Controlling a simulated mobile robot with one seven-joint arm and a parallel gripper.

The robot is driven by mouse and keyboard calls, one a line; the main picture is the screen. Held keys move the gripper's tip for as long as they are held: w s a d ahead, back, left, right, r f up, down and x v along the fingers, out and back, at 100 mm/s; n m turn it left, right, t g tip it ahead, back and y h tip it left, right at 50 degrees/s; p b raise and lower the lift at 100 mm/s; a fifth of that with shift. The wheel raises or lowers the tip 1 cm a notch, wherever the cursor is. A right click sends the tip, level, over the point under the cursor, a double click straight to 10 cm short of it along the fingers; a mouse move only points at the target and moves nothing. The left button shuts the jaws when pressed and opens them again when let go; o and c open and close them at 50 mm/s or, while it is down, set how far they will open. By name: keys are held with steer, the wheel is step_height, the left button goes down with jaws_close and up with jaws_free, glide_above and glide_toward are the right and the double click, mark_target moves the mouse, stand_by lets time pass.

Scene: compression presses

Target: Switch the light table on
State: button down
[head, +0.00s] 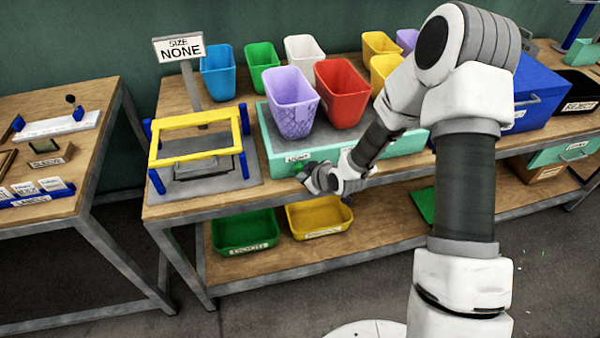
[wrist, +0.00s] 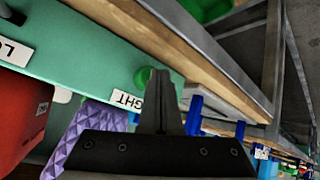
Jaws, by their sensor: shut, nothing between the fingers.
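The light table (head: 276,160) is a teal box with a grey top and a LIGHT label on its front, on the middle bench. Its teal front also shows in the wrist view (wrist: 95,55). A round green button (wrist: 143,76) sits on that front by the label. My gripper (head: 308,183) is shut and empty, just in front of the table's left front part. In the wrist view its closed fingertips (wrist: 160,75) appear right beside the button; I cannot tell whether they touch it. The button is not distinct in the head view.
A lilac cup (head: 290,103) and a red cup (head: 341,94) stand on the light table. A yellow-and-blue frame press (head: 200,140) is to the left, under a SIZE NONE sign (head: 178,47). A blue box (head: 535,95) is at right. Green and yellow bins (head: 245,232) sit on the lower shelf.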

steer(key=shift+w+a, duration=0.1)
steer(key=shift+w, duration=0.15)
stand_by(0.4)
steer(key=shift+s+d+b, duration=0.2)
steer(key=shift+s+b, duration=0.1)
steer(key=shift+s, duration=0.4)
steer(key=s+d+b, duration=0.1)
steer(key=s+b, duration=0.1)
steer(key=s, duration=0.3)
steer(key=shift+s+d, duration=0.35)
steer(key=shift+s, duration=0.05)
